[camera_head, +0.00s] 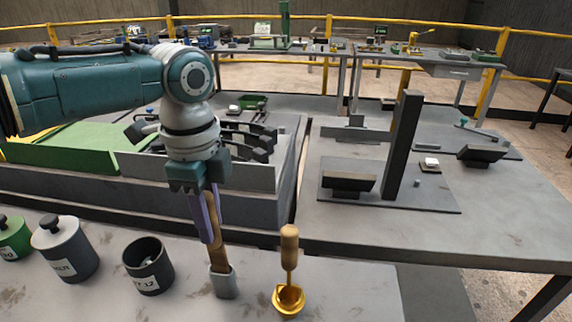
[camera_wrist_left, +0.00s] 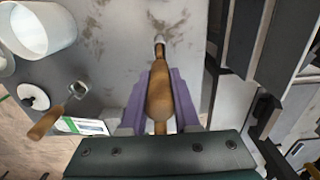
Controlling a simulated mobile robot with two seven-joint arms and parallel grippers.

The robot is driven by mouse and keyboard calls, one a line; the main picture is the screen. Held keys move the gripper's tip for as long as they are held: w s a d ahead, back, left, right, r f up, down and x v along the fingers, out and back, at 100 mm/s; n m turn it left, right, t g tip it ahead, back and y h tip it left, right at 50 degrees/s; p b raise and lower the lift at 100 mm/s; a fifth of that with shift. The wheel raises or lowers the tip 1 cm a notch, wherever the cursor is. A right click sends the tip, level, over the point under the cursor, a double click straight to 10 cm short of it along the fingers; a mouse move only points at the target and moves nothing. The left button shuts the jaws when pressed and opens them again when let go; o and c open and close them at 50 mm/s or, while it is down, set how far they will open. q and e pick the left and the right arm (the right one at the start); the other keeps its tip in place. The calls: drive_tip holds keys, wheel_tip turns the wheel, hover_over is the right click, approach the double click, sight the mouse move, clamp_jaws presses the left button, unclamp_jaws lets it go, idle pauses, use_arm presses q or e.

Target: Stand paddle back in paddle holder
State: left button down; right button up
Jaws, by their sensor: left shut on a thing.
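My left gripper (camera_head: 208,225) points down over the near table and is shut on the wooden paddle (camera_head: 213,212). The paddle (camera_wrist_left: 159,95) also shows between the purple fingers in the left wrist view. It hangs nearly upright. At its lower end is a pale grey, sleeve-like piece (camera_head: 224,283). I cannot tell whether this is the paddle's own end or a holder around it. A gold cup-shaped piece (camera_head: 288,299) with an upright wooden handle (camera_head: 289,248) stands to the right, apart from the paddle. My right gripper is not in view.
A dark open pot (camera_head: 149,268), a grey lidded canister (camera_head: 65,250) and a green canister (camera_head: 12,238) stand to the left. Behind is a grey rack wall (camera_head: 80,190). A side table (camera_head: 500,225) with a dark post (camera_head: 403,146) is at right.

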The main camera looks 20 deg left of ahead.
use_arm(q)
drive_tip(key=shift+f+b, duration=0.8)
drive_tip(key=shift+f, duration=0.3)
drive_tip(key=c, duration=0.6)
unclamp_jaws()
drive_tip(key=shift+o, duration=0.4)
drive_tip(key=o, duration=0.4)
drive_tip(key=shift+o, duration=0.2)
drive_tip(key=shift+r, duration=0.1)
wheel_tip(320, 180, up, 7)
drive_tip(key=p, duration=0.7)
